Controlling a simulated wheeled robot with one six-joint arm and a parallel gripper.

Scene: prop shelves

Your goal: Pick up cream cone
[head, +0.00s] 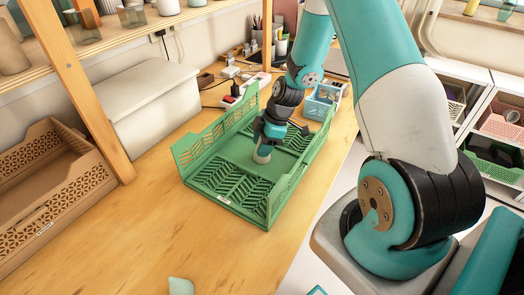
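A small cream-coloured piece (262,154) shows inside the green crate (178,163), low at the end of my gripper; it looks like the cream cone, but its upper part is hidden. My gripper (262,140) reaches down into the crate from the back right, its fingers right at this piece. The fingers are small and dark here, so I cannot tell whether they are closed on it or only around it. I also cannot tell whether the piece touches the crate floor.
The crate's slotted walls surround my gripper. A blue basket (319,104) stands behind it, with cables and small items nearby. A brown crate (75,190) and a pale box (145,95) are at left. A pale green piece (181,286) lies at the front. The front table is mostly clear.

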